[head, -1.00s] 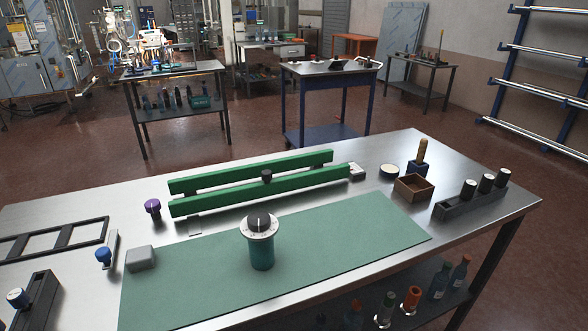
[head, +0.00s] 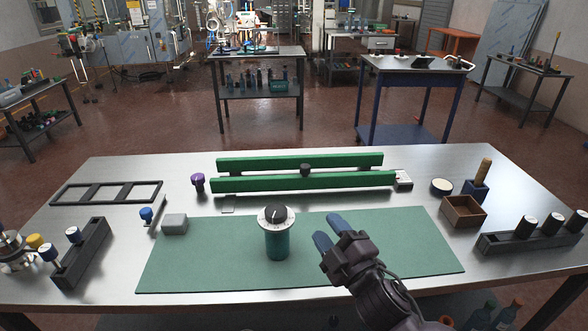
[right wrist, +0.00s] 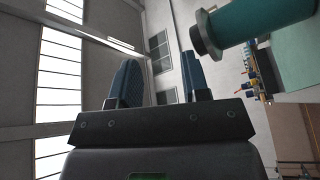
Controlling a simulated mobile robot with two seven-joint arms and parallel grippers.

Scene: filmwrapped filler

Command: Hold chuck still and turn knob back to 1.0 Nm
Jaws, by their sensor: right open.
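The chuck, a teal cylinder (head: 277,245), stands upright on the green mat (head: 400,240). On top of it is a pale dial with marks and a black knob (head: 276,213); the marks are too small to read. My right gripper (head: 328,230) is open and empty, just right of the chuck and apart from it, over the mat. In the right wrist view the two blue fingers (right wrist: 158,85) stand apart with nothing between them, and a teal cylinder with a dark end (right wrist: 250,30) shows at upper right. My left gripper is not in view.
A green rail fixture (head: 300,181) lies behind the mat. A grey block (head: 174,224) and a blue-topped piece (head: 147,215) are at left. A wooden box (head: 463,211) and a dark rack (head: 530,238) are at right.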

